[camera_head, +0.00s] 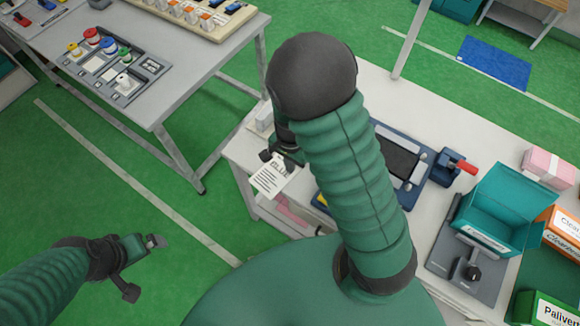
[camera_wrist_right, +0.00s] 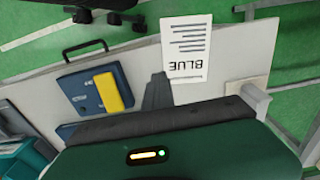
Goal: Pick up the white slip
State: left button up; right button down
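The white slip (camera_head: 269,179) with dark lines of print is at the near left edge of the right-hand table. In the right wrist view the slip (camera_wrist_right: 186,48) bears the word "BLUE", and part of it reaches past the table edge. My right gripper (camera_head: 281,158) is right at the slip's upper end. In the wrist view a grey finger points toward the slip's side; whether it touches or grips the slip is unclear. My left gripper (camera_head: 146,266) is open and empty over the green floor, apart from the slip.
A blue device (camera_head: 414,176) with a dark screen and a teal open box (camera_head: 497,210) stand on the right-hand table. A small white block (camera_head: 264,118) is near its back left corner. The left table (camera_head: 172,93) carries panels; green floor separates the tables.

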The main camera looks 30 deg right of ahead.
jog(key=c, duration=2.1)
grip_release()
jog(key=shift+w, duration=0.1)
jog(key=shift+c, duration=0.2)
jog(key=shift+o, duration=1.2)
jog(key=shift+d, duration=0.1)
jog(key=o, duration=1.5)
jog(key=shift+c, duration=0.2)
